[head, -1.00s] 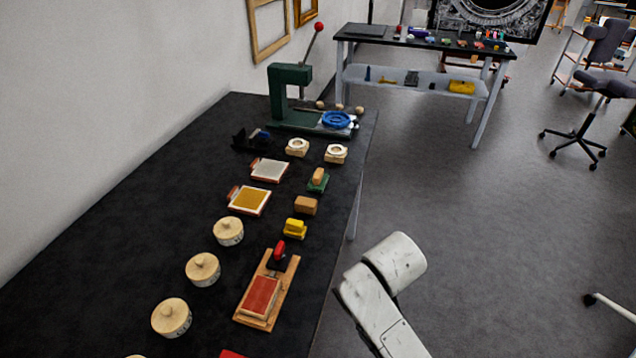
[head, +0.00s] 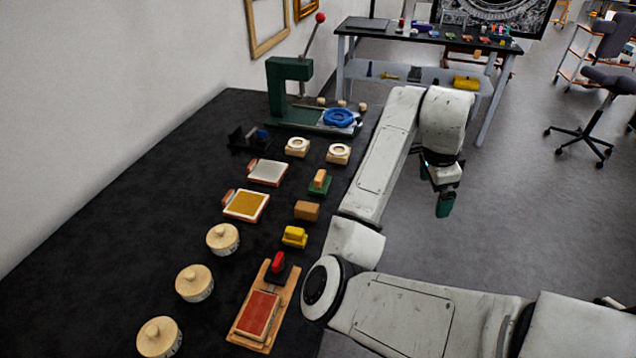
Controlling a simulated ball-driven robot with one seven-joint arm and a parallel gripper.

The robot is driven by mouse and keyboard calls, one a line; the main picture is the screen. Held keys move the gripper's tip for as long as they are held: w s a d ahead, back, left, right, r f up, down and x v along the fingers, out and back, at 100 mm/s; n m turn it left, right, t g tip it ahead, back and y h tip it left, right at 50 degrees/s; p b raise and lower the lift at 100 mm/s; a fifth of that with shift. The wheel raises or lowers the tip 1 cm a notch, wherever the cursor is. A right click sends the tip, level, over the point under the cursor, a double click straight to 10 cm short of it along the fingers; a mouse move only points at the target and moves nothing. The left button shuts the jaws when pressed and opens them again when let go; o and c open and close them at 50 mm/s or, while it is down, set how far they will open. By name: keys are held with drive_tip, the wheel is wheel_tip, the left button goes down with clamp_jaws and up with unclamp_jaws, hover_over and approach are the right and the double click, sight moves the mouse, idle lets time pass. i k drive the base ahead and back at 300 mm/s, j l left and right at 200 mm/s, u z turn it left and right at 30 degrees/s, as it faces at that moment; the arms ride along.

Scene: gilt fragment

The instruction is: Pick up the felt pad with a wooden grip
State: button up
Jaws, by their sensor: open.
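A small block with a green base and a wooden grip on top, which looks like the felt pad (head: 319,183), sits on the black table right of centre, near its right edge. My gripper (head: 445,203) hangs beyond the table's right edge, over the floor, to the right of the pad and clear of it. Its green-tipped fingers point down; it is open and empty.
Around the pad lie a tan block (head: 307,211), a yellow block (head: 294,237), a pale ring piece (head: 339,153) and a framed yellow pad (head: 246,205). A green press (head: 290,95) stands behind. Lidded round pots (head: 222,239) line the left; a red-pad board (head: 258,315) lies in front.

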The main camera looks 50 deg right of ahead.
sight(321, 182)
drive_tip(key=i, duration=0.95)
